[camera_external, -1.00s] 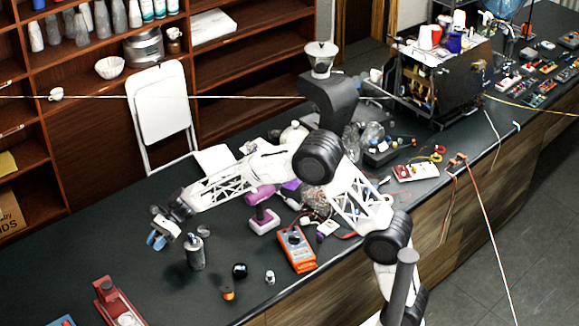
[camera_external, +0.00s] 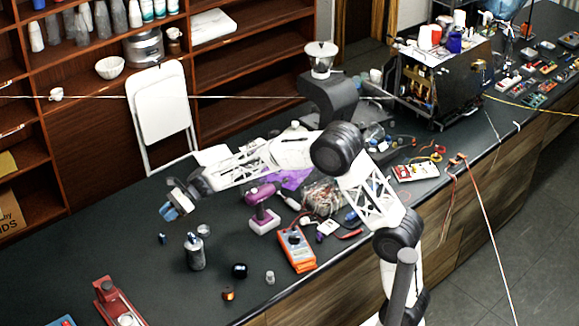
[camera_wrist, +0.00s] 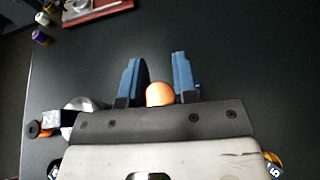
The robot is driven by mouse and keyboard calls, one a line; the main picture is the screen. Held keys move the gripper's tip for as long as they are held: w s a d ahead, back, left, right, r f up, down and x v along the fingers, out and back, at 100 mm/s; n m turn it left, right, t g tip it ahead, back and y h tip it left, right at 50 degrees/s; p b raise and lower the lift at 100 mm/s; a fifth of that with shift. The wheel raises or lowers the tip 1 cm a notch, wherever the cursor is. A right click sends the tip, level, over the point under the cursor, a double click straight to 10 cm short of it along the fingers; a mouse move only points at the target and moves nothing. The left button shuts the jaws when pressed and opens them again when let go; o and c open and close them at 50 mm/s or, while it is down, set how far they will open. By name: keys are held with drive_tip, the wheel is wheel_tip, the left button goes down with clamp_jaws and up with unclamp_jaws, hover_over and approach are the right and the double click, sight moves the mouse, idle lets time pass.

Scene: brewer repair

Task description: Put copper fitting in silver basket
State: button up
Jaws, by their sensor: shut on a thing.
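My gripper (camera_external: 168,212) has blue fingers and hangs over the left part of the dark counter. In the wrist view its fingers (camera_wrist: 159,82) stand on both sides of a rounded copper-orange piece, the copper fitting (camera_wrist: 159,94), and are shut on it. The fitting's lower part is hidden by the gripper body, and I cannot make it out in the external view. A small, round silver piece, possibly the silver basket (camera_external: 203,230), sits on the counter to the right of my gripper, just behind a grey canister.
The grey canister (camera_external: 195,252) stands upright near the silver piece. A purple tool (camera_external: 263,210) and an orange multimeter (camera_external: 297,250) lie to the right. A red device (camera_external: 118,302) is front left. The counter's left-middle is mostly clear.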

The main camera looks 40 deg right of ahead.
drive_tip(key=w+d+r+m+t+h, duration=0.25)
drive_tip(key=d+r, duration=0.25)
drive_tip(key=d, duration=0.4)
drive_tip(key=w+d+r+m+t+h, duration=0.1)
drive_tip(key=w+d+r+m+t, duration=0.25)
drive_tip(key=d, duration=0.65)
drive_tip(key=w+d+r+m+t+h, duration=0.25)
drive_tip(key=d+r+m+t, duration=0.2)
drive_tip(key=d, duration=0.45)
drive_tip(key=s+d+r+m+t+h, duration=0.1)
drive_tip(key=d+r+m+h, duration=0.2)
drive_tip(key=d+r, duration=0.5)
drive_tip(key=s+d+r+m+t+h, duration=0.1)
drive_tip(key=d+r+m+h, duration=0.2)
drive_tip(key=d+r, duration=0.5)
drive_tip(key=shift+d+r+m+h, duration=0.3)
drive_tip(key=shift+d+h, duration=0.4)
drive_tip(key=shift+d, duration=3.4)
drive_tip(key=shift+f, duration=0.15)
